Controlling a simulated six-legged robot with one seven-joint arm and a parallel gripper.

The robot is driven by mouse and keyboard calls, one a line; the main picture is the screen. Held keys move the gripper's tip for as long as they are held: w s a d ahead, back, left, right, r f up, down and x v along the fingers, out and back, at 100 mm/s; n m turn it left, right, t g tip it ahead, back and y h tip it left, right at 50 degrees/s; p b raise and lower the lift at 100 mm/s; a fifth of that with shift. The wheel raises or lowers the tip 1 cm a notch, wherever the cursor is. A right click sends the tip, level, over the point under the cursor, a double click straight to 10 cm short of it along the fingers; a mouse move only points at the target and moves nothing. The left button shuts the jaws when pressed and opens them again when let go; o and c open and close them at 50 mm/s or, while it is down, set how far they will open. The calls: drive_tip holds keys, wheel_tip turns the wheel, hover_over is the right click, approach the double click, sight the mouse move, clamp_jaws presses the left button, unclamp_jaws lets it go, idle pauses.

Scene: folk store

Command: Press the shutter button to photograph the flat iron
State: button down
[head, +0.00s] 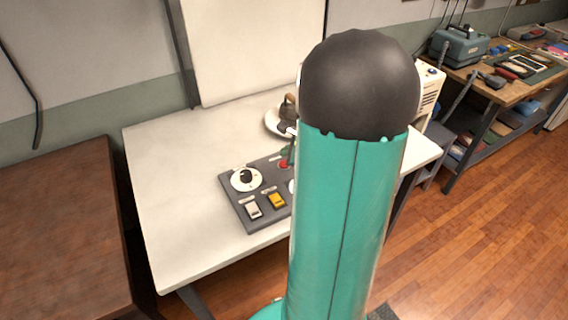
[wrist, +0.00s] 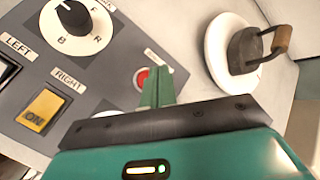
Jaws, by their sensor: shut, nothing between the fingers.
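The red button (wrist: 142,78) sits in a pale ring on the grey control panel (head: 240,212); its small label is unreadable. It also shows in the head view (head: 284,164). My gripper (wrist: 158,73) is shut and empty, its green fingers just right of the button in the wrist view and overlapping the ring's edge. I cannot tell whether the fingertips touch the panel. The dark flat iron (wrist: 243,50), with a wooden handle, stands on a round white plate (wrist: 214,45) beyond the panel. In the head view, my arm hides the panel's right part.
The panel has a black dial (head: 246,176), a white switch (head: 253,210) and a yellow switch (head: 277,200) marked ON under RIGHT. It lies on a white table (head: 165,200). A brown table (head: 60,220) stands left; a cluttered workbench (head: 510,90) stands right.

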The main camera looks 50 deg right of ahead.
drive_tip(key=shift+r, duration=1.7)
drive_tip(key=shift+w+a+r, duration=0.1)
drive_tip(key=shift+a, duration=0.1)
drive_tip(key=a+r+n+g+y, duration=0.1)
drive_tip(key=a+r+n, duration=0.25)
drive_tip(key=a, duration=0.35)
drive_tip(key=w+a+r+n+y, duration=0.1)
drive_tip(key=a+r+n, duration=0.1)
drive_tip(key=a+n, duration=0.4)
drive_tip(key=a+r+n+g+y, duration=0.1)
drive_tip(key=a+r+n, duration=0.15)
drive_tip(key=a, duration=0.55)
drive_tip(key=s+a+r+n+g+h, duration=0.1)
drive_tip(key=s+a+r+n, duration=0.3)
drive_tip(key=s+a+n, duration=0.8)
drive_tip(key=a+n+h, duration=0.1)
drive_tip(key=n, duration=0.3)
drive_tip(key=shift+s+a+r+g, duration=0.15)
drive_tip(key=shift+s+a+g, duration=0.05)
drive_tip(key=shift+s+g, duration=0.1)
drive_tip(key=shift+d, duration=0.15)
